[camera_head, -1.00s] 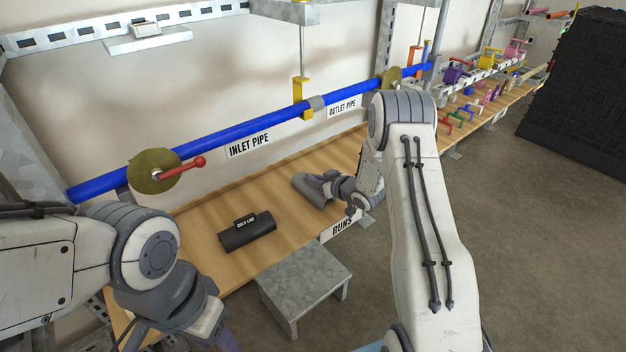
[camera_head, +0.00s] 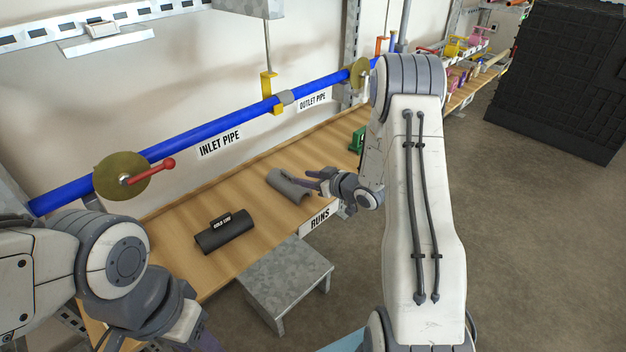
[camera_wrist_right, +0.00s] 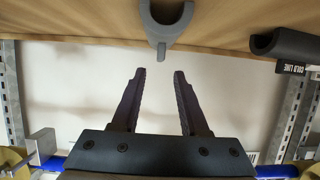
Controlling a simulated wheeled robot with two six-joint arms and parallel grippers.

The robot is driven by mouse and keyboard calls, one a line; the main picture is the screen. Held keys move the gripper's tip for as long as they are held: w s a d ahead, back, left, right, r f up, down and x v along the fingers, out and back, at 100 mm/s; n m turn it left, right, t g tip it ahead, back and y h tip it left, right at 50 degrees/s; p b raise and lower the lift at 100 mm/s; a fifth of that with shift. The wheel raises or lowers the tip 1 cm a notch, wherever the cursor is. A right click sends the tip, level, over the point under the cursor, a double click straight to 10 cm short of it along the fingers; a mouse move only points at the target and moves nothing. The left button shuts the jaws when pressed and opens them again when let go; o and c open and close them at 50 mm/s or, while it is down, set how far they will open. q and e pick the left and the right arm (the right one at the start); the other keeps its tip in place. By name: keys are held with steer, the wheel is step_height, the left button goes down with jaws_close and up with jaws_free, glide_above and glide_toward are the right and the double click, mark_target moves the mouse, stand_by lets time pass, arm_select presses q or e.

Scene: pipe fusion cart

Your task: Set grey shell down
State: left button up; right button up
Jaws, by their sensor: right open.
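The grey shell (camera_head: 288,186) lies on the wooden bench beside the RUNS label. It also shows at the top of the right wrist view (camera_wrist_right: 167,22) as a half-round grey piece, seen from its end. My right gripper (camera_head: 312,179) is open just right of the shell. In the right wrist view its two fingers (camera_wrist_right: 159,72) are spread and empty, with a gap between their tips and the shell. My left gripper (camera_head: 200,340) is at the bottom edge of the head view, partly cut off, and its fingertips are not clear.
A dark shell with a COLD LINE tag (camera_head: 224,236) lies on the bench (camera_head: 190,212) to the left. The blue pipe (camera_head: 200,145) runs above the bench, with a red-handled valve (camera_head: 122,178). A grey metal step (camera_head: 285,275) stands in front. A green object (camera_head: 357,140) sits farther right.

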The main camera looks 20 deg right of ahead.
steer(key=s+a+r+n+g+h, duration=0.1)
steer(key=s+a+r+g+h, duration=0.2)
steer(key=a, duration=0.4)
steer(key=s+a+r+g, duration=0.2)
steer(key=s+a+r, duration=0.2)
steer(key=s+a, duration=0.3)
steer(key=s+a+r+g, duration=0.1)
steer(key=s+a+g, duration=0.1)
steer(key=s, duration=0.7)
steer(key=s+a+r+n+g, duration=0.1)
steer(key=s+a+r+g, duration=0.1)
steer(key=s, duration=0.7)
steer(key=s+a+r+n+g, duration=0.1)
steer(key=s+a+g, duration=0.2)
steer(key=s, duration=0.6)
steer(key=shift+s+a+r+g+h, duration=0.3)
steer(key=shift+a+g, duration=0.1)
steer(key=shift+a, duration=0.85)
step_height(320, 180, up, 7)
steer(key=p, duration=0.7)
